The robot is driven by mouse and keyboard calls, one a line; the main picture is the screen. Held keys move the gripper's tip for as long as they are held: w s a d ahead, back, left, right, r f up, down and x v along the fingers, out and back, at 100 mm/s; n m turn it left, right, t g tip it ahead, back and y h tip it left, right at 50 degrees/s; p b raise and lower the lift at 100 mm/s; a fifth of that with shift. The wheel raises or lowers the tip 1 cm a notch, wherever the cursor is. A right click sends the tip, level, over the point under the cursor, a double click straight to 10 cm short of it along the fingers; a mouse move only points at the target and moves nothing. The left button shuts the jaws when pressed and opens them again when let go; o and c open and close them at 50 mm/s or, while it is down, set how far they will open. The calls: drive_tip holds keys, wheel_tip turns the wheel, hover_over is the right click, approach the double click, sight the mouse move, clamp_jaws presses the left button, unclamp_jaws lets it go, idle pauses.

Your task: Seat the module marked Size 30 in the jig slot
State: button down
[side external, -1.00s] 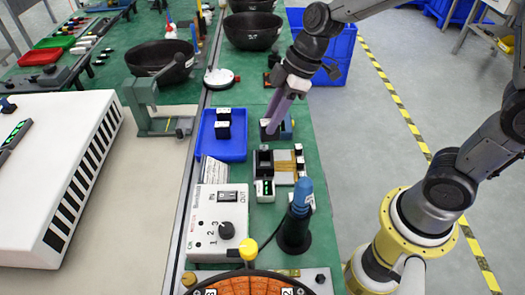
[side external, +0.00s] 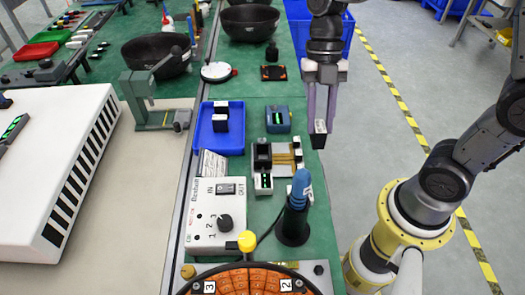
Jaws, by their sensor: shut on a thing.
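My gripper (side external: 319,122) points down at the right edge of the green bench and is shut on a small dark module (side external: 319,140) with a pale label on its end. The module hangs upright between the fingers. Its marking is too small to read. The jig (side external: 287,156), a pale and tan fixture with a black block at its left, sits on the bench to the left of and slightly nearer than the held module. The module is apart from it. I cannot make out the slot clearly. Two dark modules (side external: 221,118) stand in the blue tray (side external: 229,142).
A blue device (side external: 278,119) with a small display stands behind the jig. A small meter (side external: 263,184) sits at the jig's front left. A blue-handled tool in a black stand (side external: 293,226) and a switch box (side external: 216,236) are nearer. Black bowls (side external: 249,21) stand farther back.

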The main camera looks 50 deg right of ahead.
drive_tip(key=shift+w+a+f, duration=0.55)
drive_tip(key=shift+w+f, duration=1.55)
drive_tip(key=shift+w, duration=0.05)
drive_tip(key=shift+w+a+f, duration=0.5)
drive_tip(key=shift+w+f, duration=1.65)
drive_tip(key=shift+w+a+f, duration=0.55)
drive_tip(key=shift+w+f, duration=1.55)
drive_tip(key=shift+w, duration=0.05)
drive_tip(key=shift+f, duration=0.1)
drive_tip(key=c, duration=0.6)
unclamp_jaws()
